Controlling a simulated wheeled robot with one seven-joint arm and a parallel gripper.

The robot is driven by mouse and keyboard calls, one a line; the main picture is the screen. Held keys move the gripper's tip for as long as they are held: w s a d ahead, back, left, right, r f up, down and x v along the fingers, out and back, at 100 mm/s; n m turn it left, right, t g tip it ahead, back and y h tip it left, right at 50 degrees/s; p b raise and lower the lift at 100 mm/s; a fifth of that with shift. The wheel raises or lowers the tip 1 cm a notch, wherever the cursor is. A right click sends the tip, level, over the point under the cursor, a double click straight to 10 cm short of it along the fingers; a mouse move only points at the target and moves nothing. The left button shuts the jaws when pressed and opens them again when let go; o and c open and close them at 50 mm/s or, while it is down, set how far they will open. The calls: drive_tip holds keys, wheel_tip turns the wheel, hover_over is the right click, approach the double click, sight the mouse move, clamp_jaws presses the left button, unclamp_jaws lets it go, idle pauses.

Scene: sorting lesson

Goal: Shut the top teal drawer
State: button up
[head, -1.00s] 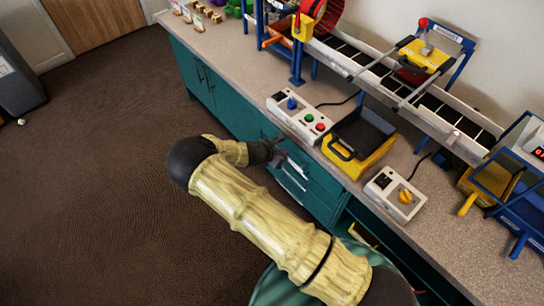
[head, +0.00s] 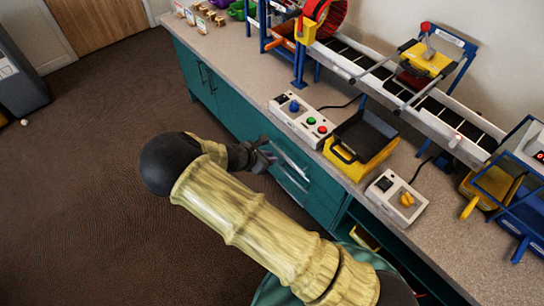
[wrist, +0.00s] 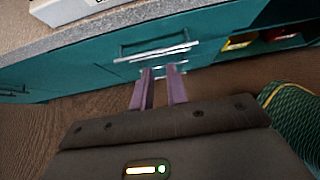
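The top teal drawer (head: 309,171) is in the counter front below the yellow tray, with a pale bar handle. In the wrist view, the drawer front (wrist: 125,50) is straight ahead and looks about flush with the cabinet; a small gap cannot be ruled out. A second handle shows just below it. My gripper (head: 268,158) is in front of the drawer, to the left of the handle in the head view. In the wrist view, its two purple fingers (wrist: 159,69) are apart with nothing between them, pointing at the drawer fronts. Contact cannot be made out.
The counter (head: 240,88) carries a button box (head: 301,118), a yellow tray (head: 362,146), a knob box (head: 396,196) and a conveyor (head: 420,100). An open shelf lies right of the drawers.

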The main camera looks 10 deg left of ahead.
drive_tip(key=shift+o, duration=0.6)
drive_tip(key=shift+d+r+m, duration=0.2)
drive_tip(key=shift+d+m, duration=0.1)
drive_tip(key=shift+d, duration=0.1)
drive_tip(key=s+d+r+m+g+y, duration=0.4)
drive_tip(key=d+r+m, duration=0.4)
drive_tip(key=d+m, duration=0.4)
drive_tip(key=s+d+r+m+y, duration=0.2)
drive_tip(key=s+d+r+m, duration=0.8)
drive_tip(key=r+m, duration=0.3)
drive_tip(key=shift+s+d+r+m+y, duration=0.2)
drive_tip(key=shift+s+d+m+y, duration=0.15)
drive_tip(key=shift+s+m, duration=0.5)
drive_tip(key=shift+w, duration=0.1)
